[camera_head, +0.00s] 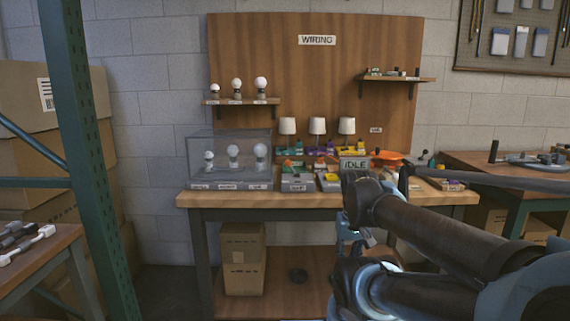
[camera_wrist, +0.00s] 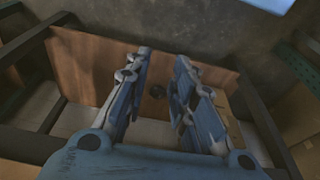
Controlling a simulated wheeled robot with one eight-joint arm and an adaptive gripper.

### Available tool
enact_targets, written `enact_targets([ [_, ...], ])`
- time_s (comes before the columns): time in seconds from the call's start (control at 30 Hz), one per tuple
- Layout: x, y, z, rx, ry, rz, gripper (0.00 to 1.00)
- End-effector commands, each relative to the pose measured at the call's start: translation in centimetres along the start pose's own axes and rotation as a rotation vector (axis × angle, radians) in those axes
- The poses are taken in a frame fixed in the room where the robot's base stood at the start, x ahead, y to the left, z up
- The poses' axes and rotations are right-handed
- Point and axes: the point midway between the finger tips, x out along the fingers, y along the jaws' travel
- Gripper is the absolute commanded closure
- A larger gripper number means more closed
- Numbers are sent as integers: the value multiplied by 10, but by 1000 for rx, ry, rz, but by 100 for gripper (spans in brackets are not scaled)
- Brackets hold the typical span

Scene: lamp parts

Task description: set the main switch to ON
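The wooden workbench (camera_head: 300,200) stands ahead, with a back panel labelled WIRING. My arm partly covers that end. My gripper (camera_wrist: 162,62) is open and empty in the wrist view, its two fingers apart. It points down in front of the bench, toward the lower shelf (camera_wrist: 85,70). It touches nothing visible.
Three small lamps (camera_head: 317,127), a clear case (camera_head: 230,160) with bulbs, and an orange item (camera_head: 388,157) stand on the bench. A cardboard box (camera_head: 243,258) and a dark round thing (camera_head: 298,275) are below. A green post (camera_head: 85,150) rises at left.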

Motion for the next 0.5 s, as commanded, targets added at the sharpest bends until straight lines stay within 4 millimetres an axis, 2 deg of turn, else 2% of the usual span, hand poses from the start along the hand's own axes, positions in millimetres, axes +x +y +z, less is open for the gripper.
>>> enact_targets([
  [0.07,-4,-1,-1,-16,0,-5,100],
  [0.17,-15,-5,-14,-58,-1,-18,100],
  [0.5,-74,-26,-87,-304,3,-91,100],
])
